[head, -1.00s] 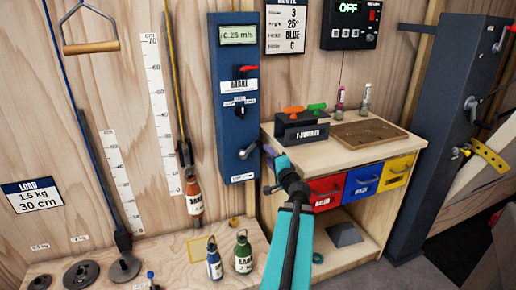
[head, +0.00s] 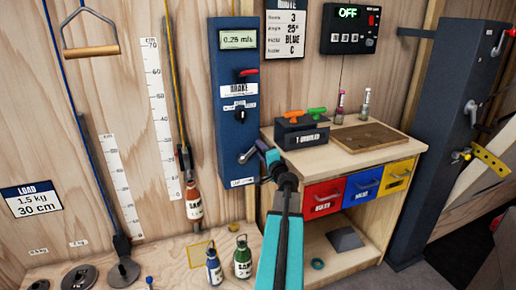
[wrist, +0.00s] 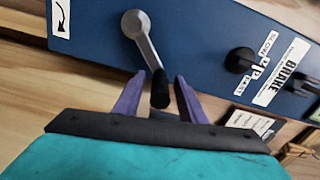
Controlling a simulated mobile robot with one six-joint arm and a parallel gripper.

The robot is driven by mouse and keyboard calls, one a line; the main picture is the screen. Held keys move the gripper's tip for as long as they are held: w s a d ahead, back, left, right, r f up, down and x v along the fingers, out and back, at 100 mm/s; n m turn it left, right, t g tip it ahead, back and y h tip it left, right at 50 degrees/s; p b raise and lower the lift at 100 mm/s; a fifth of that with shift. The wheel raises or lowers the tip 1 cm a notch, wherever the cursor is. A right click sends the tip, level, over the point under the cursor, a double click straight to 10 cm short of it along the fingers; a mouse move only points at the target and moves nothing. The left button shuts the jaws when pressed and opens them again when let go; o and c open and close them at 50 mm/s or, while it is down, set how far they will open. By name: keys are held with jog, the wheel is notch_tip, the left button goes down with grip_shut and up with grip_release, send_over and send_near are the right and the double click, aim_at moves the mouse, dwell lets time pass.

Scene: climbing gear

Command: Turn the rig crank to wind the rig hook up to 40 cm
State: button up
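The rig crank is a grey arm with a black handle (wrist: 160,88) on the blue rig panel (wrist: 200,45). In the head view the crank (head: 247,154) sits low on the panel. My gripper (wrist: 157,92) has its two purple fingers apart, one on each side of the black handle, with gaps showing. My gripper also shows in the head view (head: 265,150), beside the crank. The rig hook (head: 185,155) hangs from a yellow rope beside a white scale (head: 157,100). A brown bottle-like weight (head: 193,203) hangs below it, near the scale's lower end.
A red brake lever (head: 247,72) and a black knob (head: 240,116) are above the crank. A wooden cabinet (head: 350,148) with coloured drawers stands to the right. Two bottle-like weights, blue (head: 214,266) and green (head: 242,259), stand below. A dark post (head: 455,130) stands farther right.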

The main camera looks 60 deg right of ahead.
jog(key=shift+x, duration=1.7)
jog(key=shift+c, duration=0.2)
grip_shut()
jog(key=shift+s+d, duration=0.1)
